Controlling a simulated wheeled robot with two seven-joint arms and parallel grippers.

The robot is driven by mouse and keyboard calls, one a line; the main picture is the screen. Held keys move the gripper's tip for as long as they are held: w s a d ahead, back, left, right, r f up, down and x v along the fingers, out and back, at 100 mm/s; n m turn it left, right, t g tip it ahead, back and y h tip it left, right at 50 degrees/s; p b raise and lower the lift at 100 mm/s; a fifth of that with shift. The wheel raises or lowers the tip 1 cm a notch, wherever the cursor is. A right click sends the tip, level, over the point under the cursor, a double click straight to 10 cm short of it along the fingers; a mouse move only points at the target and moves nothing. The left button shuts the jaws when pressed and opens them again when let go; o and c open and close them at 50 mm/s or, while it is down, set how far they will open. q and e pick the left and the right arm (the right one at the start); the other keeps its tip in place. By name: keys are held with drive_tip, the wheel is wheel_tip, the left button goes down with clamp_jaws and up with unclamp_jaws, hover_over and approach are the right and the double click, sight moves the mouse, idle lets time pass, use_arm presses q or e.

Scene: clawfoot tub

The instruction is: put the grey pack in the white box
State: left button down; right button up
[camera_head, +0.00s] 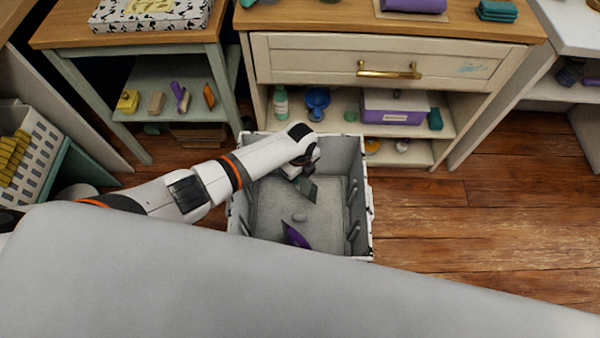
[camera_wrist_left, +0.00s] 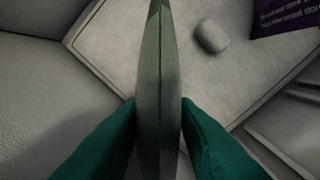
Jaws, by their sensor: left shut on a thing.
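The white box (camera_head: 362,220) stands open on the floor, with grey inner walls. My left gripper (camera_head: 304,180) reaches down into it from above. It is shut on the grey pack (camera_head: 307,190), a thin grey-green piece seen at the fingers. In the left wrist view the pack (camera_wrist_left: 157,70) stands edge-on between the two green fingertips (camera_wrist_left: 159,130), above the box floor. I cannot tell whether its far end touches the floor. My right gripper is not in view.
In the box lie a purple item (camera_head: 296,236) and a small grey rounded thing (camera_head: 299,217), also in the left wrist view (camera_wrist_left: 211,36). A cabinet (camera_head: 400,65) stands behind the box. A pale grey surface (camera_head: 250,280) fills the foreground. Wooden floor (camera_head: 480,215) is clear at right.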

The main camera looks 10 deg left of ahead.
use_arm(q)
drive_tip(key=shift+f+b, duration=0.3)
drive_tip(key=shift+f, duration=0.05)
idle(0.4)
drive_tip(key=c, duration=1.1)
unclamp_jaws()
drive_tip(key=shift+o, duration=0.2)
drive_tip(key=shift+r, duration=0.15)
drive_tip(key=shift+r+p, duration=4.35)
drive_tip(key=shift+r, duration=0.05)
wheel_tip(320, 180, up, 12)
drive_tip(key=shift+p, duration=0.45)
